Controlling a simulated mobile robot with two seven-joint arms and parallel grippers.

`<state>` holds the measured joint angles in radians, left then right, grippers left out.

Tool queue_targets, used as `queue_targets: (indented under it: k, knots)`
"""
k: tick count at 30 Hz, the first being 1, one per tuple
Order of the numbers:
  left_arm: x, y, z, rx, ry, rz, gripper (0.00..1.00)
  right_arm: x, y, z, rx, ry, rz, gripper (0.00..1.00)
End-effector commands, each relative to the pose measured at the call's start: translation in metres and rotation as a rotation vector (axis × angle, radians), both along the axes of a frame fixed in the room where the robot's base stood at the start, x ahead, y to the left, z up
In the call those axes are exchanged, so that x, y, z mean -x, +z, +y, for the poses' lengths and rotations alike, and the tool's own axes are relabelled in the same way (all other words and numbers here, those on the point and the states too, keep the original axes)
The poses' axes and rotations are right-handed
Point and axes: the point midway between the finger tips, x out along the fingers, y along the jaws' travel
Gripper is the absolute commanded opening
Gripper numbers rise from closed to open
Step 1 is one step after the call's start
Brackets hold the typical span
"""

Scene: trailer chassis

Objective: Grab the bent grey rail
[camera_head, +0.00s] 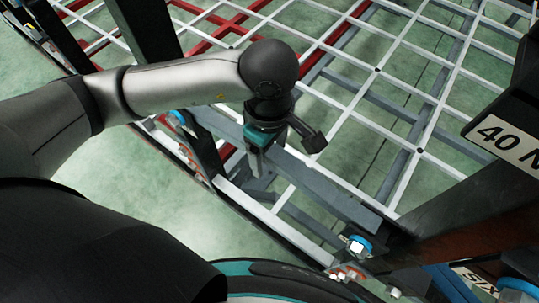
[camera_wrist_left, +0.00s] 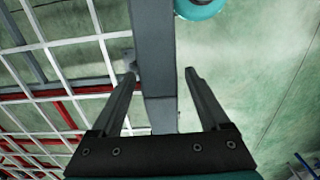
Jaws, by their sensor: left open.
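The grey rail (camera_head: 335,195) runs diagonally along the near edge of the white grid frame in the head view. In the left wrist view, a grey bar (camera_wrist_left: 154,50), which looks like this rail, runs from the top edge down between my fingers. My left gripper (camera_wrist_left: 160,77) is open, with one finger on each side of the bar and a visible gap on the right. In the head view, my left gripper (camera_head: 258,158) points down over the rail; its fingertips are hard to make out there. My right gripper does not show.
A white grid frame (camera_head: 376,70) with red beams (camera_head: 205,43) fills the back. A dark beam with a "40" label (camera_head: 505,137) stands at the right. A blue round part (camera_head: 357,245) sits near the rail's lower end. Green floor shows below.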

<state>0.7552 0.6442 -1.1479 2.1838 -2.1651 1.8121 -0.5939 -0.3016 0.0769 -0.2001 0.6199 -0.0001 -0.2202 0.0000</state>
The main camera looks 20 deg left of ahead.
Motion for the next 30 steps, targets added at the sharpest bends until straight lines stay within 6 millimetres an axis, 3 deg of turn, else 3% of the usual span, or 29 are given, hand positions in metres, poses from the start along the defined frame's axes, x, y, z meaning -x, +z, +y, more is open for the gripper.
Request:
queue_targets:
  k: [5, 26, 30]
  knots:
    - [0.0, 0.0006, -0.0002, 0.001, 0.0, 0.0, 0.79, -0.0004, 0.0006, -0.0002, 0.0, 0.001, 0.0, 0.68]
    - [-0.0001, 0.001, -0.0004, 0.001, 0.0, 0.0, 0.01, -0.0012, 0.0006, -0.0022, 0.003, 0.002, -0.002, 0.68]
    - [-0.0001, 0.001, -0.0003, 0.001, 0.0, 0.0, 0.0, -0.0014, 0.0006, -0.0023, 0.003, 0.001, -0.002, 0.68]
